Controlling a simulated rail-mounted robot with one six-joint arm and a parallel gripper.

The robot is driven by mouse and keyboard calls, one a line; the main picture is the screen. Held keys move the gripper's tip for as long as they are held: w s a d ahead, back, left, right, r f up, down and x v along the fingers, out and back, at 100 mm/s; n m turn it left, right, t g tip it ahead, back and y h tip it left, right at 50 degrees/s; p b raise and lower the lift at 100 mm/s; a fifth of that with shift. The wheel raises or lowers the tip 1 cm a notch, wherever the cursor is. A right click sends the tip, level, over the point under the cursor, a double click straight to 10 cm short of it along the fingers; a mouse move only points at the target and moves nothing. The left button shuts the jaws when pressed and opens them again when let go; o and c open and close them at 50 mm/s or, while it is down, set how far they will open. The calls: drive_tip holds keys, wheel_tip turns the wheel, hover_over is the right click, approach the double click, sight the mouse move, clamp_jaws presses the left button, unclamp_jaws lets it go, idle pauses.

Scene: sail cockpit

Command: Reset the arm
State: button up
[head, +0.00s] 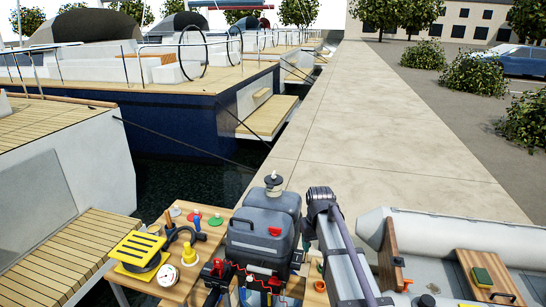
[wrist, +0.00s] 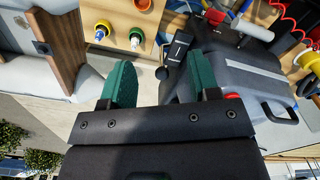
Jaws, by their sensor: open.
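My gripper (wrist: 164,82) shows in the wrist view with its two green finger pads well apart. It is open, and no thing is held between the pads. A dark grey case (wrist: 240,78) with a black handle lies close on the right, beyond the right finger. In the head view my arm rises at the lower middle, right of the wooden table (head: 126,280).
The table holds a yellow reel (head: 138,250), a round gauge (head: 167,275) and small coloured items. A grey inflatable boat (head: 425,222) with wooden boards lies to the right. Moored boats (head: 150,108) and water are at the left. The concrete quay (head: 362,130) behind is clear.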

drive_tip(key=s+a+m, duration=0.1)
drive_tip(key=s, duration=1.9)
drive_tip(key=shift+s+a, duration=0.35)
